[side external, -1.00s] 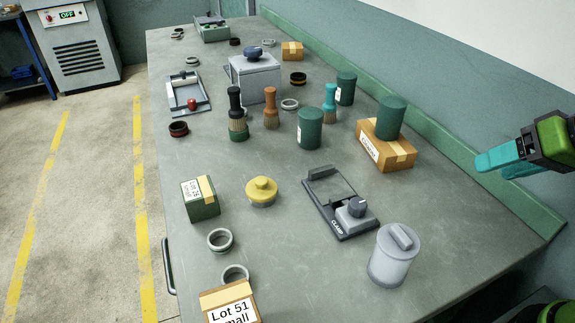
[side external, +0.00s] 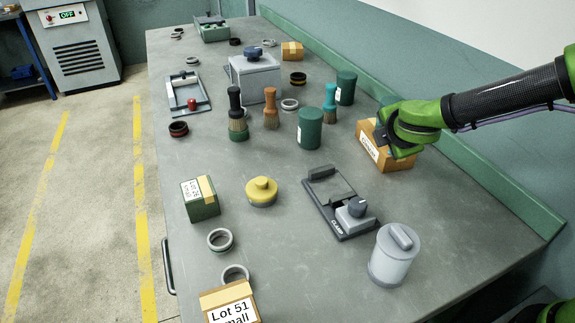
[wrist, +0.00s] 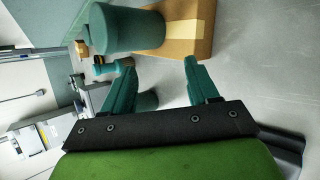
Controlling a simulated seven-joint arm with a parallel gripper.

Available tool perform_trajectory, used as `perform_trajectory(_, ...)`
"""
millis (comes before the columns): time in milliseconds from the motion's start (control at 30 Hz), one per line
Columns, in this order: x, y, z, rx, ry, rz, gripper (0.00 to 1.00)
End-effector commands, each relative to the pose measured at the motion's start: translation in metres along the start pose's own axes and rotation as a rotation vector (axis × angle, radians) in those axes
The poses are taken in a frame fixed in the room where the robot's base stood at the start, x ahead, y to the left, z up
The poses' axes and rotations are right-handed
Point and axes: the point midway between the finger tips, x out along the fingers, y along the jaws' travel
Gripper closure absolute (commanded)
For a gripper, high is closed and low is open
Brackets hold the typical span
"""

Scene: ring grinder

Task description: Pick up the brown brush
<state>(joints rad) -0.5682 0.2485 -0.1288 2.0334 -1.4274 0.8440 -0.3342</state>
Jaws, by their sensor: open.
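The brown brush (side external: 271,98) stands upright on the bench in the side view, its orange-brown handle up and bristles down. It is just right of a black-handled brush (side external: 235,103). I cannot pick it out in the wrist view. My gripper (wrist: 160,66) is open and empty, its two teal fingers apart in the wrist view.
A teal brush (side external: 330,100) and dark green canisters (side external: 310,130) stand between the brown brush and my arm. The cardboard box (side external: 365,150) carries another canister (wrist: 125,30), close to my fingers. A grey box (side external: 255,78) stands behind the brushes.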

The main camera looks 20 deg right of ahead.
Motion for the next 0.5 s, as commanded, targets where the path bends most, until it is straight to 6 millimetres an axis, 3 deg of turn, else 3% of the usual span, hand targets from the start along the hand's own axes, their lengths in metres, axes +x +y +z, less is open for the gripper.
perform_trajectory(100,0.014,0.031,-0.051,-0.399,-0.008,0.195,0.41)
perform_trajectory(300,0.013,0.076,-0.127,-0.971,-0.059,0.522,0.41)
perform_trajectory(500,-0.005,0.110,-0.153,-1.251,-0.139,0.720,0.41)
